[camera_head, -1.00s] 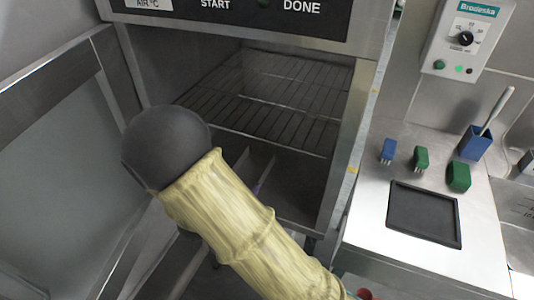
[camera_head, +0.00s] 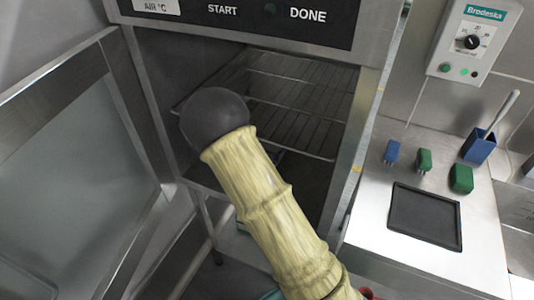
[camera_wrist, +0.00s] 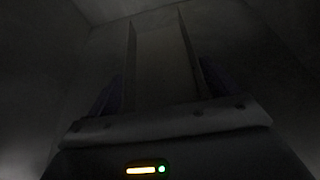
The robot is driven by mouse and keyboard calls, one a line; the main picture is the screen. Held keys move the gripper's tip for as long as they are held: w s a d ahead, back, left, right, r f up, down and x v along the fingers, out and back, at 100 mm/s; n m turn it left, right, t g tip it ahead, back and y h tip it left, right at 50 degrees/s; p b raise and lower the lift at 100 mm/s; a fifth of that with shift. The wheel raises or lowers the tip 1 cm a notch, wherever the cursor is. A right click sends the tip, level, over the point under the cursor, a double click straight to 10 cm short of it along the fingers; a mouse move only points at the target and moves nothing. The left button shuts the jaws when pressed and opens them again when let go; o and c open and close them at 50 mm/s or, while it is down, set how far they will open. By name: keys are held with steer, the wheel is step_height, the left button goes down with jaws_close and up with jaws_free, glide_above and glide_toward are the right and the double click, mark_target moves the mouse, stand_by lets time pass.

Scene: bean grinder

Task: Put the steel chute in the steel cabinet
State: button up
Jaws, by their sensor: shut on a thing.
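The steel cabinet (camera_head: 372,125) stands open in the head view, with a wire rack (camera_head: 305,92) inside. My arm reaches into its opening, and its dark round wrist hides my gripper and most of what lies beyond. In the wrist view the steel chute (camera_wrist: 160,50), a channel with two raised side walls, points away from me. My gripper (camera_wrist: 160,85) is shut on it, with dark purplish fingers at both sides. The surroundings there are dark, with plain walls. I cannot tell whether the chute touches the cabinet floor or a wall.
The cabinet door (camera_head: 75,180) is swung open at left. At right, a steel counter (camera_head: 370,235) bears a black mat (camera_head: 425,214), small blue and green items, and a blue holder (camera_head: 478,146). A control box (camera_head: 470,42) hangs above. The cabinet's right post is close to my arm.

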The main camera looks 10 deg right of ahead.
steer(key=shift+w, duration=0.1)
steer(key=shift+w+d, duration=0.1)
steer(key=shift+w, duration=0.1)
steer(key=shift+w+d, duration=0.4)
steer(key=shift+d, duration=0.05)
step_height(320, 180, down, 3)
steer(key=shift+s+a+f, duration=0.15)
steer(key=shift+f, duration=0.05)
steer(key=shift+s+a, duration=0.1)
steer(key=shift+a, duration=0.05)
steer(key=shift+f, duration=0.1)
steer(key=o, duration=1.2)
steer(key=shift+c, duration=0.2)
